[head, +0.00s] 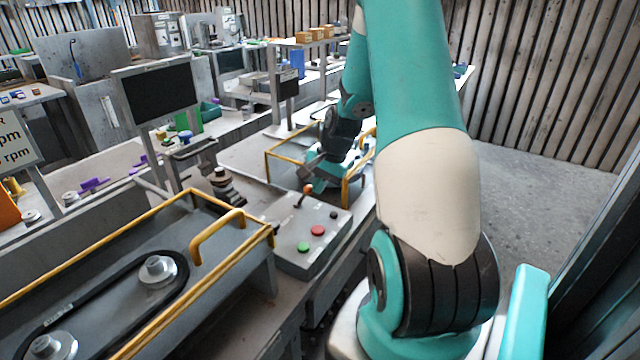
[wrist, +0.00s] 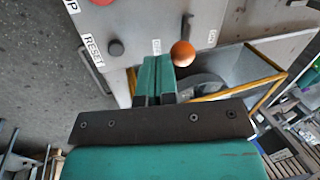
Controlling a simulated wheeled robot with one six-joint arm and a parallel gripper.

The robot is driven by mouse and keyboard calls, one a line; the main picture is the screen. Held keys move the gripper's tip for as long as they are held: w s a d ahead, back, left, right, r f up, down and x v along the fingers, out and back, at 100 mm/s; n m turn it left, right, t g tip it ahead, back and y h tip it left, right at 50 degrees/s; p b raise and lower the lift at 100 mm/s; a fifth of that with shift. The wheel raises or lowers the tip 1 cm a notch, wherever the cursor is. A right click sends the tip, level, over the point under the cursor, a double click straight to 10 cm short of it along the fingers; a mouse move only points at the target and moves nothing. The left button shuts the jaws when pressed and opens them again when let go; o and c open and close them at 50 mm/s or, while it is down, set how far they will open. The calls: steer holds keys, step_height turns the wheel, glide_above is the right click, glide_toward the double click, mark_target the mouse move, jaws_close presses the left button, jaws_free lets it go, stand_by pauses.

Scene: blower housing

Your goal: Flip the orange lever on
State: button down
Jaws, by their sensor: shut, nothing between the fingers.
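The orange lever's ball knob (head: 307,189) stands above the grey control box (head: 310,262) in the head view, its thin stem running down and slightly left. In the wrist view the orange knob (wrist: 182,54) is just right of the fingertips. My gripper (wrist: 157,62) is shut and empty, its two teal fingers together. The fingers are beside the knob, not around it; whether they touch it I cannot tell. In the head view my gripper (head: 316,178) is small, just behind and right of the knob. Small labels flank the lever; they are too small to read surely.
The control box also has a green button (head: 303,247), a red button (head: 317,230) and a black button (head: 333,214), marked RESET in the wrist view. Yellow rails (head: 273,165) stand behind it. A yellow-framed belt guard (head: 100,262) lies at left.

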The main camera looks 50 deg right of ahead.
steer(key=shift+r, duration=0.1)
steer(key=shift+w+r+g+p, duration=0.2)
steer(key=shift+w+g+p, duration=0.15)
steer(key=shift+p, duration=0.3)
